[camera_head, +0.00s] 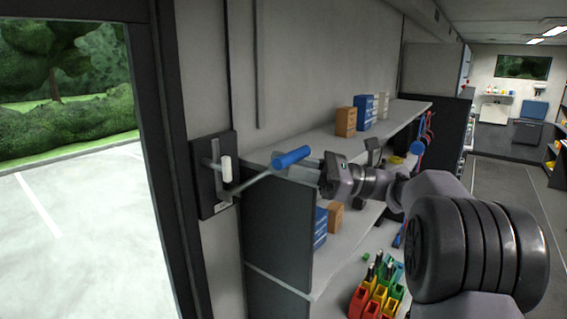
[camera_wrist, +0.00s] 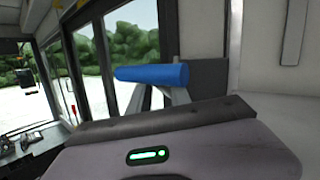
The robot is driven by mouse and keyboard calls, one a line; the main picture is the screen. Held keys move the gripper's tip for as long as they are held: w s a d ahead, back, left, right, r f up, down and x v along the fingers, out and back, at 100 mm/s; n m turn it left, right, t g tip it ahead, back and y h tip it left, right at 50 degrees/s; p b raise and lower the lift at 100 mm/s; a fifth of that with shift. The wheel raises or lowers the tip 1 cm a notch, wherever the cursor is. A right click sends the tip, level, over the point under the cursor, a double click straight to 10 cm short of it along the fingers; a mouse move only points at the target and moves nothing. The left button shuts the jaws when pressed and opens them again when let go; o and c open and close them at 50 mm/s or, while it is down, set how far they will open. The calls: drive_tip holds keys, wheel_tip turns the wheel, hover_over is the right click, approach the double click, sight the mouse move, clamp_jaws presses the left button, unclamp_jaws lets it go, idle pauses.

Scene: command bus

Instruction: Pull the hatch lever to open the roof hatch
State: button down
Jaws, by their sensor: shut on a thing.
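The hatch lever is a metal rod with a blue cylindrical handle (camera_head: 291,157), reaching out to the right from a dark wall plate (camera_head: 207,195) beside the window. My gripper (camera_head: 297,166) comes from the right with its fingers at the blue handle, shut on it. In the wrist view the blue handle (camera_wrist: 150,74) lies crosswise at the fingertips of my gripper (camera_wrist: 160,94). The fingers partly hide the rod there. A short white grip (camera_head: 226,169) also shows on the plate. The roof hatch is not in view.
Shelves (camera_head: 395,110) with blue and orange boxes (camera_head: 346,122) stand behind and below my arm. Coloured bins (camera_head: 375,298) sit on a lower surface. A dark shelf side panel (camera_head: 280,238) is below the lever. An open aisle (camera_head: 498,190) runs off at the right.

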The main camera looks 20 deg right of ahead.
drive_tip(key=shift+f, duration=0.2)
drive_tip(key=c, duration=1.6)
unclamp_jaws()
drive_tip(key=shift+o, duration=0.8)
drive_tip(key=shift+s+a+r, duration=0.1)
drive_tip(key=shift+s+r, duration=0.05)
drive_tip(key=shift+s, duration=0.05)
drive_tip(key=shift+w, duration=0.1)
